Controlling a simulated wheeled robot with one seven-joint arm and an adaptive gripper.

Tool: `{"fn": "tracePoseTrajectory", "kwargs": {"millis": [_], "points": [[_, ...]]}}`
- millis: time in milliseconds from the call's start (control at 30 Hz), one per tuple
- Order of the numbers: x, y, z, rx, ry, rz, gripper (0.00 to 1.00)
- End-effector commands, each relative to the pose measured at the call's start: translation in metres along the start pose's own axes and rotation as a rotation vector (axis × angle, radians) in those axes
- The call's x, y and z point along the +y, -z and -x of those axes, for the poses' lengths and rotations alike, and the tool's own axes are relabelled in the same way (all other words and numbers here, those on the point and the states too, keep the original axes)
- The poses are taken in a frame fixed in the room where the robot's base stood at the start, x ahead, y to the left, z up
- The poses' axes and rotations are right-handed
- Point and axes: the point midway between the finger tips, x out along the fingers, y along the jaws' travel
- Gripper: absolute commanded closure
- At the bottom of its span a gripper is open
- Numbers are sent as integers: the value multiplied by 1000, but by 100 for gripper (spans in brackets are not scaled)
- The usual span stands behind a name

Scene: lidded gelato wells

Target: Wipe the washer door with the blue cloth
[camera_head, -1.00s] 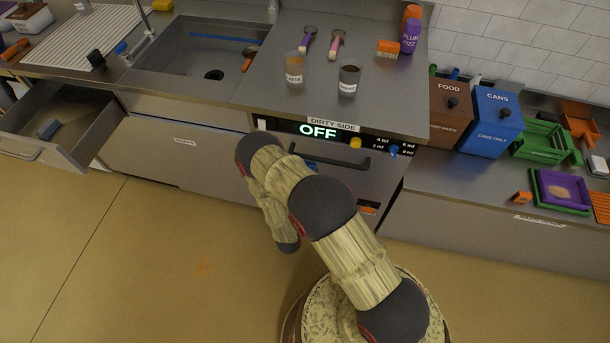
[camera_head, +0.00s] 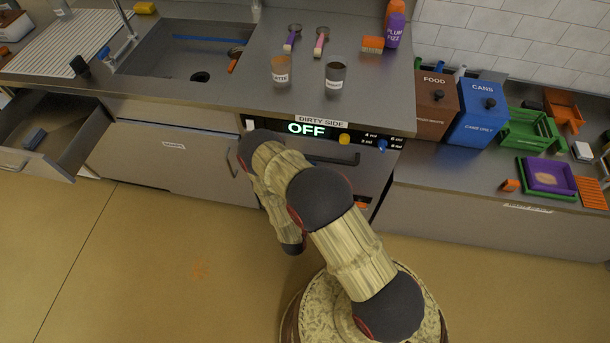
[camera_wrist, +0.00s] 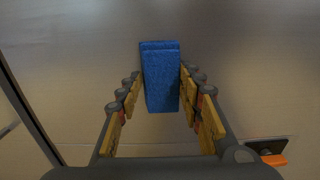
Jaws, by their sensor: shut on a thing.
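The blue cloth (camera_wrist: 160,75) is a folded, upright block in the wrist view. My gripper (camera_wrist: 160,92) is shut on it, with a yellow-padded finger on each side. The cloth is in front of a plain, dull metal surface; I cannot tell whether it touches it. In the head view the washer door (camera_head: 373,179) is the steel front under the lit OFF panel (camera_head: 308,129), with a dark bar handle (camera_head: 335,159). My arm covers much of the door and hides my gripper and the cloth there.
Two labelled cups (camera_head: 335,80) and two scoops (camera_head: 320,42) stand or lie on the counter above. An open drawer (camera_head: 70,150) juts out at the left. Food (camera_head: 436,105) and cans (camera_head: 481,115) bins stand at the right. The floor left of my arm is clear.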

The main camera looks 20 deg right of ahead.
Motion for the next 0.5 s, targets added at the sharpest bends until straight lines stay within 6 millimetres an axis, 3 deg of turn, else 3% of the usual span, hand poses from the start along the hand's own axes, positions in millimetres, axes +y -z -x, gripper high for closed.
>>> {"fn": "tracePoseTrajectory", "kwargs": {"millis": [500], "points": [[0,0,-3,0,-1,0,100]]}}
